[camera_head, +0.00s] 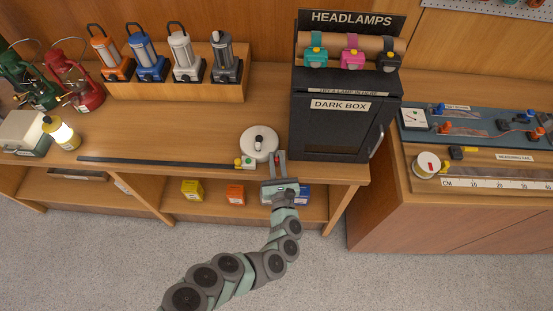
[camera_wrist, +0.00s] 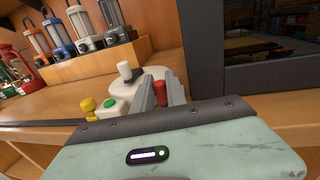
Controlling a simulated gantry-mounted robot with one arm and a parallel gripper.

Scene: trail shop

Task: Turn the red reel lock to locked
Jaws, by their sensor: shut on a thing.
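A white round reel (camera_head: 255,135) with a knob on top stands at the front edge of the wooden counter. It also shows in the wrist view (camera_wrist: 122,92). The red reel lock (camera_wrist: 160,92) is a small red knob at the reel's front right. My gripper (camera_head: 278,160) reaches in from the front, and its two grey fingers (camera_wrist: 162,92) are shut on the red lock, one on each side. The fingers hide part of the lock, and I cannot read its setting. A small white block with a green button (camera_wrist: 112,107) and a yellow knob (camera_wrist: 88,104) sit left of the reel.
A dark strip (camera_head: 165,162) runs left along the counter's front edge. The black dark box (camera_head: 340,110) stands close right of the reel. Lanterns in a wooden rack (camera_head: 180,92) stand behind. Small coloured boxes (camera_head: 236,194) sit on the shelf below.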

